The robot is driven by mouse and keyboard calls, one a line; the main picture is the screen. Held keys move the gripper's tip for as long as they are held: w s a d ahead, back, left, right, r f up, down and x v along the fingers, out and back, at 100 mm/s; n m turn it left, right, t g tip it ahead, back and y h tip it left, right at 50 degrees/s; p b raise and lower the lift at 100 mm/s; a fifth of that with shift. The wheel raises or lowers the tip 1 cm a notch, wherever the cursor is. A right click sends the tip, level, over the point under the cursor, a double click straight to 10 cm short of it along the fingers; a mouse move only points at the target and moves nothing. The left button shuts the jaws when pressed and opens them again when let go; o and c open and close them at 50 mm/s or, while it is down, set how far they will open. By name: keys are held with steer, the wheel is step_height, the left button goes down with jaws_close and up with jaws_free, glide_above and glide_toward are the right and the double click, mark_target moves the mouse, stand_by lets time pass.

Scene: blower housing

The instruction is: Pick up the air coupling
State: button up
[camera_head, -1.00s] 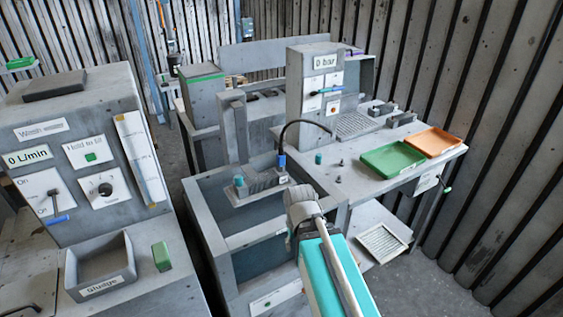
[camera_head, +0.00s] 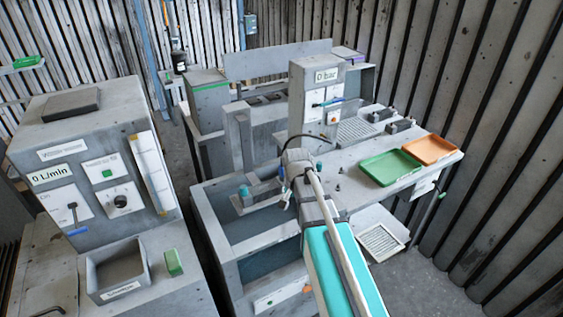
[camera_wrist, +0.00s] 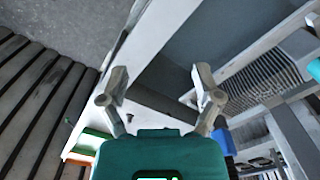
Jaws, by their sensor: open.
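The air coupling is most likely the blue-ended fitting on the black hose (camera_head: 284,166) beside the tank; my arm now hides most of it in the head view. A blue piece (camera_wrist: 222,140) shows in the wrist view just right of my gripper's right finger base; I cannot tell for sure that it is the coupling. My gripper (camera_wrist: 160,73) is open, with nothing between its fingers. In the head view my wrist hangs over the tank's right edge and hides most of the gripper.
A grey tank (camera_head: 235,226) has a block with teal pegs (camera_head: 244,190) over it. On the right bench are a green tray (camera_head: 390,168), an orange tray (camera_head: 430,150) and small pegs. A gauge post (camera_head: 312,110) stands behind. A white grate (camera_head: 381,240) lies lower right.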

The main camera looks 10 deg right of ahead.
steer(key=w+r+m+p, duration=1)
steer(key=w+r+p, duration=0.4)
steer(key=w+r, duration=0.2)
steer(key=shift+w+d, duration=0.3)
steer(key=shift+w, duration=0.55)
steer(key=shift+f, duration=0.2)
step_height(320, 180, down, 8)
steer(key=b, duration=0.8)
steer(key=shift+f, duration=0.15)
steer(key=f+b, duration=0.1)
steer(key=b, duration=0.1)
steer(key=f+b, duration=0.1)
steer(key=f, duration=0.1)
steer(key=shift+w+a+f+b, duration=0.1)
steer(key=shift+a+f+b, duration=0.15)
steer(key=shift+a+b, duration=0.15)
steer(key=shift+f+b, duration=0.8)
steer(key=shift+f, duration=0.05)
steer(key=shift+c, duration=0.2)
jaws_close()
